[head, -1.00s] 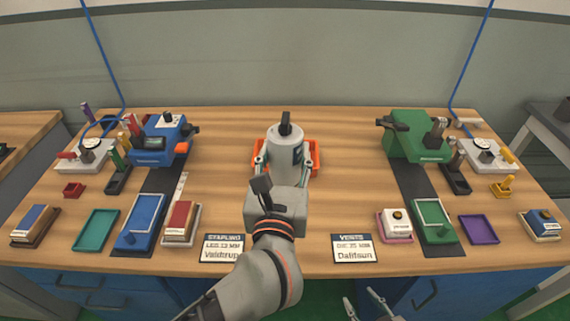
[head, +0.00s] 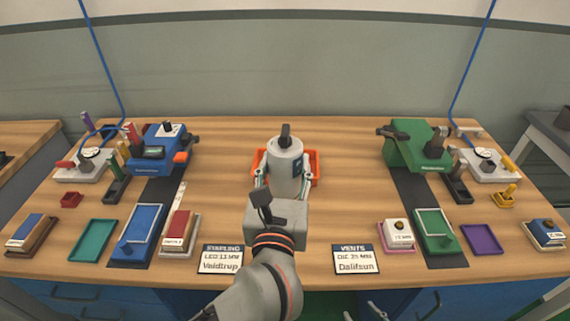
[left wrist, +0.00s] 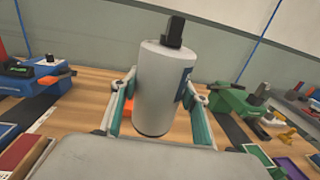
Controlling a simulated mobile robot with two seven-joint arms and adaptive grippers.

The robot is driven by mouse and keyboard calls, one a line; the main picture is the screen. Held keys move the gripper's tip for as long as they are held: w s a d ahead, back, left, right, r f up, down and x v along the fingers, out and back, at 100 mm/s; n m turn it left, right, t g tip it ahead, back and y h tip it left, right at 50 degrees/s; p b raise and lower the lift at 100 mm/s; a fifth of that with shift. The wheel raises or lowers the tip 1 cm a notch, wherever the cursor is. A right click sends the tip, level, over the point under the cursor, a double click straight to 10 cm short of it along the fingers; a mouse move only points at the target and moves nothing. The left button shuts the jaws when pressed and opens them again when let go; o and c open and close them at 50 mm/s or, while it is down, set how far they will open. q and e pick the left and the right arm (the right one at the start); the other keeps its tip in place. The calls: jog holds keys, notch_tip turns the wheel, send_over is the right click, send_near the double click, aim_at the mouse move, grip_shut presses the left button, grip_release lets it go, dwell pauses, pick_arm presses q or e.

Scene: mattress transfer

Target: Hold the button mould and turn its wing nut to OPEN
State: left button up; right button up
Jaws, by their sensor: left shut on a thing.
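The button mould (head: 284,160) appears to be the pale grey cylinder with a black wing nut (head: 285,131) on top and a dark blue label on its side. It is upright in the middle of the bench. My left gripper (head: 285,180) is shut on it, one finger on each side. In the left wrist view the mould (left wrist: 160,85) fills the space between the fingers. I cannot tell whether its base touches anything. Any OPEN marking is unreadable. My right gripper (head: 362,313) shows only its fingertips at the bottom edge, apart and empty, well away from the mould.
An orange tray (head: 314,166) is partly hidden behind the mould. A blue machine (head: 163,148) stands left and a green machine (head: 416,150) right. Trays, stamps and two label cards (head: 356,259) line the front. Bare wood lies on both sides of the mould.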

aim_at(285, 196)
pick_arm(q)
jog(key=shift+f+b, duration=0.65)
jog(key=shift+f, duration=0.2)
jog(key=shift+f, duration=0.3)
jog(key=shift+f+b, duration=1.25)
jog(key=shift+f+b, duration=1.1)
jog(key=shift+f, duration=0.35)
jog(key=shift+f+b, duration=0.35)
jog(key=shift+f, duration=0.05)
jog(key=shift+f, duration=0.25)
jog(key=shift+f+b, duration=0.7)
jog(key=shift+f, duration=0.05)
jog(key=shift+f+b, duration=0.3)
jog(key=shift+f, duration=0.1)
jog(key=shift+f, duration=0.1)
